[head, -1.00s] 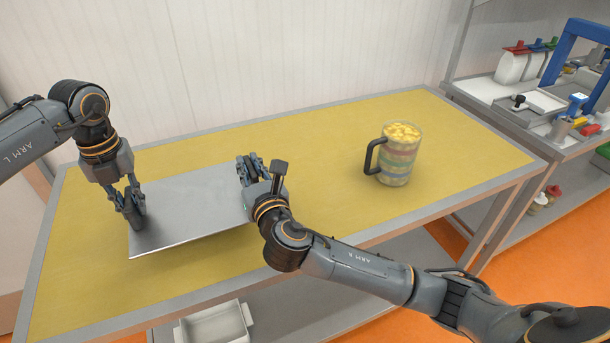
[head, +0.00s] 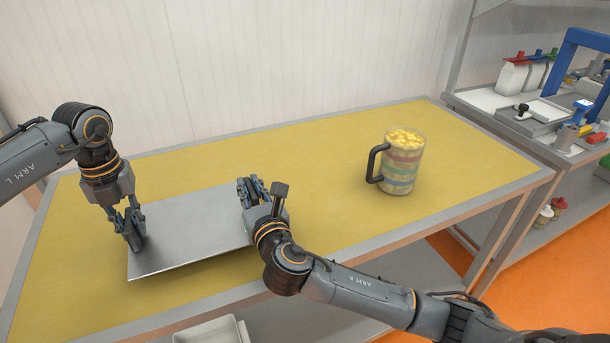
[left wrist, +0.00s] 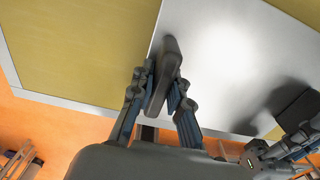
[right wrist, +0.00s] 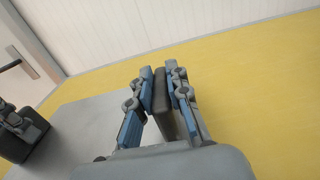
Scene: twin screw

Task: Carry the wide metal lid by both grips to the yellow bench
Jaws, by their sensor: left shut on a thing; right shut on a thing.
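The wide metal lid (head: 192,232) is a flat grey sheet, about level, over the left half of the yellow bench (head: 300,145). I cannot tell whether it touches the bench top. My left gripper (head: 134,236) is shut on the dark grip at the lid's left end; this left grip (left wrist: 166,72) shows between the fingers in the left wrist view. My right gripper (head: 252,193) is shut on the grip at the right end; this right grip (right wrist: 162,102) shows between the fingers in the right wrist view.
A clear mug (head: 404,163) with coloured bands and yellow pieces stands on the bench, right of the lid. A white bin (head: 212,332) is on the shelf below. A wall is behind. Another workbench (head: 535,125) with bottles and tools stands at the right. Bench surface around the lid is clear.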

